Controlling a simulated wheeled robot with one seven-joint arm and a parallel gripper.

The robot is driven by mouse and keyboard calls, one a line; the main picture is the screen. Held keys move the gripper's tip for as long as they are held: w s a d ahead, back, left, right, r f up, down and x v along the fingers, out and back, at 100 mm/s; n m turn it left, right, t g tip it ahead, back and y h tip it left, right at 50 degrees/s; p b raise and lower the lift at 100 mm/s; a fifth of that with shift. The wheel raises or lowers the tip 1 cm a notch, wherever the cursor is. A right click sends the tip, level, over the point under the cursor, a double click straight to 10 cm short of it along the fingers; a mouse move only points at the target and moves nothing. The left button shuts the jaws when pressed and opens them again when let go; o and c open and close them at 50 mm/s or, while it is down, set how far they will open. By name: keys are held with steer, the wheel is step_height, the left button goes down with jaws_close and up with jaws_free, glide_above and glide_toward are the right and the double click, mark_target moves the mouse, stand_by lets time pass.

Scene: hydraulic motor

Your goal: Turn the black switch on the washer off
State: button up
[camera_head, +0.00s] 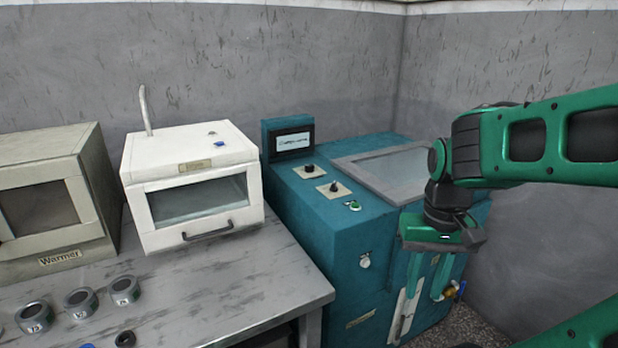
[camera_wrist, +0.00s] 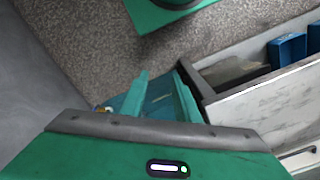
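A teal machine (camera_head: 340,240), which seems to be the washer, stands right of the table; the lettering on its small screen (camera_head: 293,141) is too small to read. Two black switches sit on pale plates on its top: a rear one (camera_head: 309,169) and a front one (camera_head: 333,187). I cannot tell their on or off state. My gripper (camera_head: 424,292) points down in front of the machine's right part, right of and lower than the switches, touching neither. Its green fingers are apart with nothing between them, as the wrist view also shows (camera_wrist: 160,88).
A green button (camera_head: 354,206) lies near the front switch, and a glazed lid (camera_head: 390,172) covers the machine's right top. A white box with a window (camera_head: 190,170), a Warmer (camera_head: 50,195) and several round tins (camera_head: 80,302) stand on the grey table (camera_head: 240,290).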

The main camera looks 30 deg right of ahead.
steer(key=shift+w+a, duration=0.1)
steer(key=shift+w, duration=0.3)
steer(key=shift+r, duration=0.1)
step_height(320, 180, up, 9)
steer(key=m+t+h, duration=0.2)
steer(key=t+h, duration=0.1)
glide_above(334, 183)
steer(key=s+a, duration=0.3)
steer(key=shift+t, duration=0.3)
steer(key=x, duration=1)
steer(key=shift+s, duration=0.1)
steer(key=shift+c, duration=0.2)
